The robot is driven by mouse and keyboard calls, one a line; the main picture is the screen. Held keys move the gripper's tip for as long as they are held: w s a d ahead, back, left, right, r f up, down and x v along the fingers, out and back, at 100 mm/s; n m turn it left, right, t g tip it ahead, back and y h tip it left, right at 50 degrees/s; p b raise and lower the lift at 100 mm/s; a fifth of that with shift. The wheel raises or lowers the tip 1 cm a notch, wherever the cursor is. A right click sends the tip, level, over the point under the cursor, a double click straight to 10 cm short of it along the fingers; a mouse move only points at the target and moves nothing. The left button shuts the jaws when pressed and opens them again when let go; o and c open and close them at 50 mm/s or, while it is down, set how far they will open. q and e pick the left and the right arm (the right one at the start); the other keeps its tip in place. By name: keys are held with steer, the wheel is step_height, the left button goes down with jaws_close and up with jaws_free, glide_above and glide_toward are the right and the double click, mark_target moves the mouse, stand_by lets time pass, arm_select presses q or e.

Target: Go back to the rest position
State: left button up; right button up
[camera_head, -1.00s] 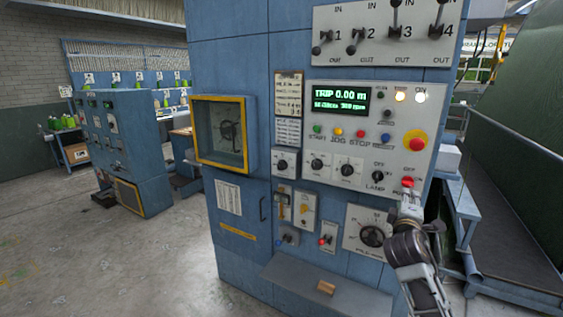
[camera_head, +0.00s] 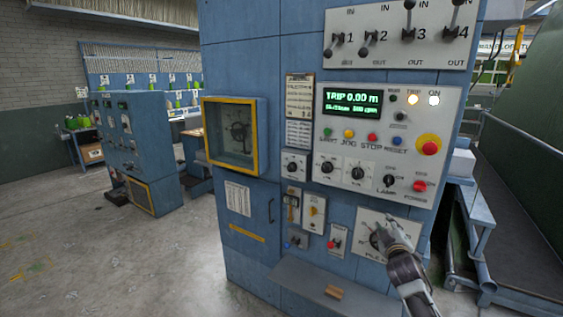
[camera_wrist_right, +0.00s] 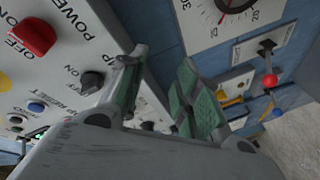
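My right gripper (camera_head: 385,232) is in the lower right of the head view, in front of the large dial plate (camera_head: 362,218) and partly hiding its knob. In the right wrist view the right gripper (camera_wrist_right: 160,65) shows two green-padded fingers standing apart, with nothing between them. The blue control cabinet (camera_head: 290,55) stands in front of me. My left arm and gripper are not in view.
A grey shelf (camera_head: 310,285) with a small wooden block (camera_head: 333,292) juts out below the panel. A yellow-framed window (camera_head: 258,140) is on the cabinet's left. A blue railing (camera_head: 500,130) stands on the right. Open concrete floor (camera_head: 120,255) lies to the left.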

step_height(320, 180, down, 14)
steer(key=w+f+m+g+y, duration=0.1)
steer(key=m+g, duration=0.1)
steer(key=s+a+f+m+g+y, duration=0.15)
steer(key=s+f, duration=0.35)
steer(key=f, duration=0.6)
steer(key=s+f+g, duration=0.2)
steer(key=s+f, duration=0.3)
steer(key=f, duration=0.7)
steer(key=s+a+f+m+g+y, duration=0.15)
steer(key=s+f, duration=0.35)
steer(key=f, duration=0.6)
steer(key=s+a+f+g, duration=0.1)
steer(key=s+f+g, duration=0.1)
steer(key=s+f, duration=0.75)
steer(key=s+a+f+g, duration=0.25)
steer(key=s+f, duration=0.25)
steer(key=s, duration=0.9)
steer(key=s+f+g, duration=0.2)
steer(key=s+f, duration=0.5)
steer(key=s, duration=0.5)
steer(key=s+a+f+g, duration=0.1)
steer(key=s+a, duration=0.1)
steer(key=s, duration=0.6)
steer(key=s+a+f+g, duration=0.1)
steer(key=s, duration=0.7)
steer(key=shift+s+a+f, duration=0.25)
steer(key=shift+s+a, duration=0.1)
steer(key=shift+s, duration=0.05)
steer(key=shift+c, duration=0.2)
